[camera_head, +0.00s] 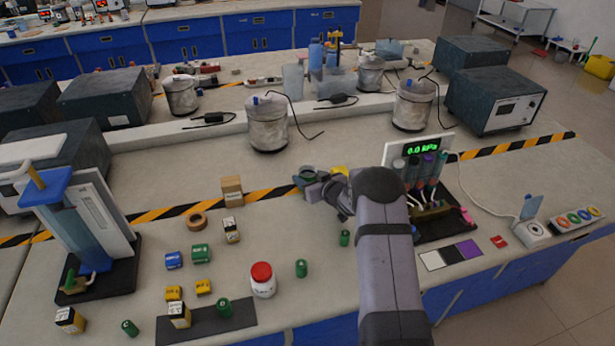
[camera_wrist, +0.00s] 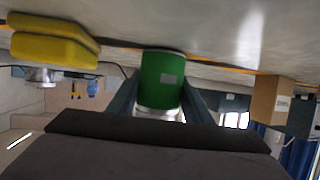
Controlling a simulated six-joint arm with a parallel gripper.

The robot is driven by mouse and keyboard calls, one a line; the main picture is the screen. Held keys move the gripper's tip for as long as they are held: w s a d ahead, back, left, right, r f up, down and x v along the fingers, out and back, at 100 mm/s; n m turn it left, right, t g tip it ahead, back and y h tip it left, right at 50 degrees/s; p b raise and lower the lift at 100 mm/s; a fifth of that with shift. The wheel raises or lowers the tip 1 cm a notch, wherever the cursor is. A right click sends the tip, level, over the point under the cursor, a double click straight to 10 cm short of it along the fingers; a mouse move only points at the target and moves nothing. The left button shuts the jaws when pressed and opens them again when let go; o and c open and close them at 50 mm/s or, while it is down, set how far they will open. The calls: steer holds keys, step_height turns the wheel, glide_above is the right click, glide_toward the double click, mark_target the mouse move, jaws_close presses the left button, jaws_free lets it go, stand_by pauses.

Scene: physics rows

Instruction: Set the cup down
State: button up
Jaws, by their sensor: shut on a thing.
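The cup is a green cylinder with a pale label and a silvery end (camera_wrist: 162,82). It sits between the two dark fingers of my gripper (camera_wrist: 161,98) in the wrist view. In the head view my gripper (camera_head: 312,184) is at the middle of the bench, by the yellow-black stripe, shut on the green cup (camera_head: 307,171). The fingers and wrist partly hide the cup there. I cannot tell whether the cup's lower end touches the bench.
A yellow object (camera_head: 340,171) is close beside my gripper and also shows in the wrist view (camera_wrist: 52,45). A cardboard box (camera_head: 232,191) stands to the left. A red-lidded white jar (camera_head: 262,280) and several small cans and boxes stand in front. A display unit (camera_head: 420,160) is at right.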

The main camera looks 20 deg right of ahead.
steer(key=shift+f, duration=0.15)
steer(key=o, duration=1.1)
steer(key=shift+c, duration=0.2)
steer(key=shift+r, duration=0.25)
steer(key=b+v, duration=0.2)
steer(key=v, duration=1)
steer(key=shift+s+f, duration=0.1)
